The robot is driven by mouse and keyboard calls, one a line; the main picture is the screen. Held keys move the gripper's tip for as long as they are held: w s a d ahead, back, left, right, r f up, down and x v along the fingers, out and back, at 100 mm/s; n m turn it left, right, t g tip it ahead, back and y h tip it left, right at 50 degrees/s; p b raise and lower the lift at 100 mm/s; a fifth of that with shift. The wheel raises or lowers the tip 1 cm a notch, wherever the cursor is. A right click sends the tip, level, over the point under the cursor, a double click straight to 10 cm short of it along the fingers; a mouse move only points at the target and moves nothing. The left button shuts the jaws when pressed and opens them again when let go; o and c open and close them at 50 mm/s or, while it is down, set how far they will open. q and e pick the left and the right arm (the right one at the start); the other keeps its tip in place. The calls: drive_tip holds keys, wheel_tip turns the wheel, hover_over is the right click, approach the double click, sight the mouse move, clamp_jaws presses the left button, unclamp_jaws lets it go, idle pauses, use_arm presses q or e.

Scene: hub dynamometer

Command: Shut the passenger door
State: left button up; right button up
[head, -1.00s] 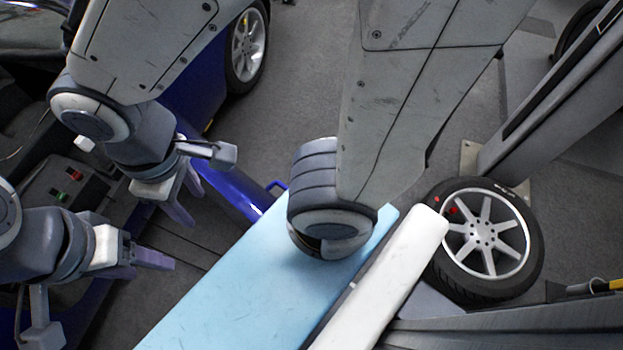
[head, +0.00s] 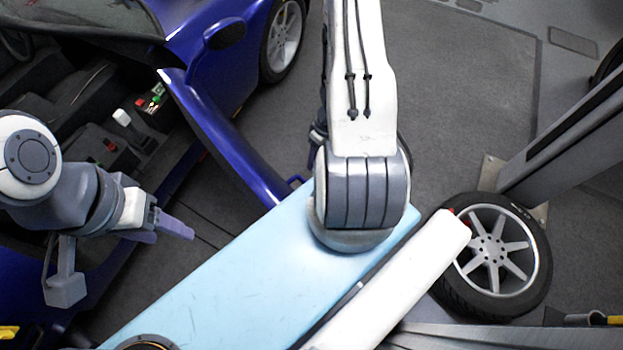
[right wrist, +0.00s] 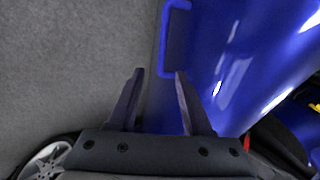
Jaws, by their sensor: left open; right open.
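The passenger door (head: 232,145) of the blue car (head: 218,62) stands open, swung out from the body. Its blue handle (head: 295,181) shows at the outer end in the head view. In the right wrist view the blue door panel (right wrist: 235,70) fills the right side, and the bar-shaped handle (right wrist: 175,40) lies beyond the fingertips. My right gripper (right wrist: 158,75) is open and empty, apart from the handle; in the head view it is mostly hidden behind my right arm. My left gripper (head: 175,226) is open and empty beside the car's door opening.
A light blue padded surface (head: 240,265) and a white bar (head: 405,275) lie in front. A loose wheel (head: 490,255) is at the right near a grey post (head: 560,140). Grey floor (head: 460,90) beyond the door is clear. A car wheel (right wrist: 45,160) shows lower left in the wrist view.

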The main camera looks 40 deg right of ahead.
drive_tip(key=b+x, duration=0.2)
drive_tip(key=x, duration=0.1)
drive_tip(key=b+x, duration=0.3)
drive_tip(key=x, duration=0.1)
drive_tip(key=b+x, duration=0.3)
drive_tip(key=x, duration=0.1)
drive_tip(key=shift+s+a+r, duration=0.1)
drive_tip(key=shift+s+a, duration=0.05)
drive_tip(key=shift+s, duration=0.1)
clamp_jaws()
idle(1.1)
